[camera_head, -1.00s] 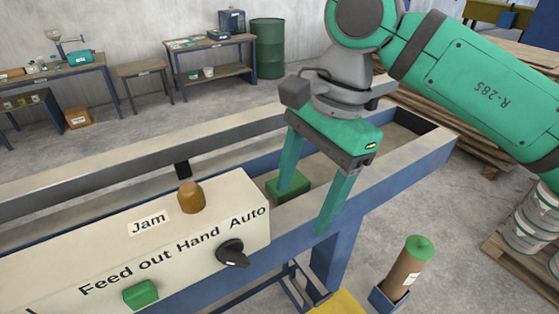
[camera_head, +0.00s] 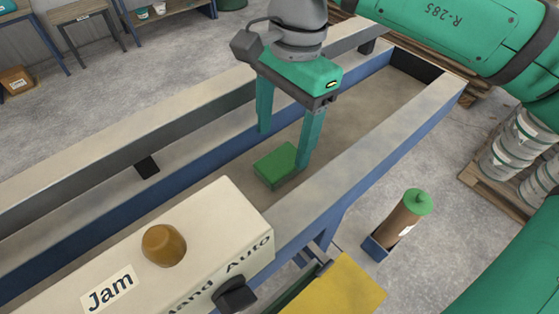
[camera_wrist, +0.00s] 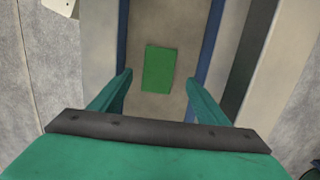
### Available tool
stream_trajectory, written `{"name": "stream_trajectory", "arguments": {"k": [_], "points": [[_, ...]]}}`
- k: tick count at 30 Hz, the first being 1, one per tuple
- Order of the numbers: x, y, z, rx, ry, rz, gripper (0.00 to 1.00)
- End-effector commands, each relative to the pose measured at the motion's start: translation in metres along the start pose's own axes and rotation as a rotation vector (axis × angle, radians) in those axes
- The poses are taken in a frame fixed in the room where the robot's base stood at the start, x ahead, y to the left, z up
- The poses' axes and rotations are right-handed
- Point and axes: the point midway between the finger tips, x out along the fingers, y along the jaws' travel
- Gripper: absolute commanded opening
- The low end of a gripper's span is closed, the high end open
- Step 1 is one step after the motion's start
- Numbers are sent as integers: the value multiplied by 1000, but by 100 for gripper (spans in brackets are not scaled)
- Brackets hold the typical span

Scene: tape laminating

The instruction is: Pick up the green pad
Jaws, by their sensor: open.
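The green pad (camera_head: 279,165) is a flat rectangular block lying on the bed of the trough-like machine, close behind the control box. My gripper (camera_head: 283,148) is open, with its two green fingers pointing down into the trough. In the head view the right finger's tip is right beside the pad's right end and the left finger is farther back. In the wrist view the whole pad (camera_wrist: 159,68) shows beyond the fingertips, between their lines, with nothing in the jaws (camera_wrist: 158,80).
The trough's blue-edged side rails (camera_head: 352,155) run along both sides of the pad. The control box (camera_head: 180,255) with an amber button (camera_head: 163,245) stands in front. A green-capped cylinder (camera_head: 404,220) stands in a holder at the right, near a yellow panel (camera_head: 345,288).

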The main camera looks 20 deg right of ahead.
Motion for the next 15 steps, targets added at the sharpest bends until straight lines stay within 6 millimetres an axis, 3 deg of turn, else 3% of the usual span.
{"name": "stream_trajectory", "arguments": {"k": [5, 15], "points": [[11, 1, 0, 0, -1, 1, 69], [53, 2, 0, -4, -2, 1, 69]]}}
